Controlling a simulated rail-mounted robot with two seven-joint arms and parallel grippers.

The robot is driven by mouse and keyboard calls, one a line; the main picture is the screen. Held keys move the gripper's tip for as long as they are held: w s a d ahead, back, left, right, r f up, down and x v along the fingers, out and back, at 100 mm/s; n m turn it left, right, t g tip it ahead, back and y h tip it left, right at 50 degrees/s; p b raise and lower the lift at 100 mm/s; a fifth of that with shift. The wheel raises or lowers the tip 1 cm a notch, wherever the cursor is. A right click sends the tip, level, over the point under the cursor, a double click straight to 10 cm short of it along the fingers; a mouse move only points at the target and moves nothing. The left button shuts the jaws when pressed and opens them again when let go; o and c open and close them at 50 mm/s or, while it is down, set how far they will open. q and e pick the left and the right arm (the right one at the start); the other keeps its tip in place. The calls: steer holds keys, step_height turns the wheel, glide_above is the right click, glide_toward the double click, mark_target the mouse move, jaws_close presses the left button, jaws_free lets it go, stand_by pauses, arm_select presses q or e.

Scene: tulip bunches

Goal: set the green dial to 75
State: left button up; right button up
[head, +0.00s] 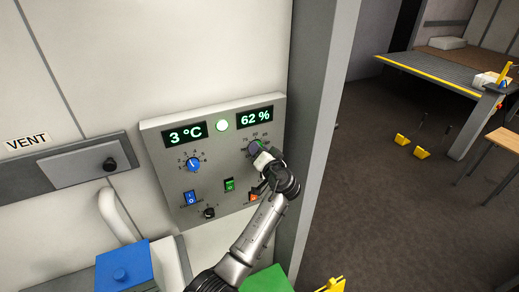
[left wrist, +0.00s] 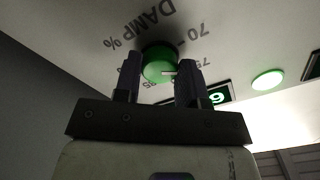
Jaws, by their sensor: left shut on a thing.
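The green dial (left wrist: 157,70) sits on the panel, ringed by numbers and marked DAMP % in the left wrist view. A pale pointer line shows on its face, toward the right finger. In the head view the dial (head: 254,147) is largely covered by my left gripper (head: 261,156). My left gripper (left wrist: 160,80) is shut on the dial, one finger on each side. The display (head: 255,117) above the dial reads 62 %. My right gripper is not in view.
The grey control panel (head: 158,137) also carries a blue dial (head: 193,164), a 3 °C display (head: 186,134), a round lit lamp (head: 222,125), a blue switch (head: 190,198), a green switch (head: 229,185) and a black knob (head: 209,212). A grey post (head: 318,100) stands close on the right.

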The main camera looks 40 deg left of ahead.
arm_select(q)
steer(key=shift+r+m, duration=0.1)
steer(key=shift+m, duration=0.6)
steer(key=shift+p, duration=0.3)
steer(key=o, duration=0.9)
steer(key=shift+b+v, duration=1)
steer(key=shift+v, duration=5.95)
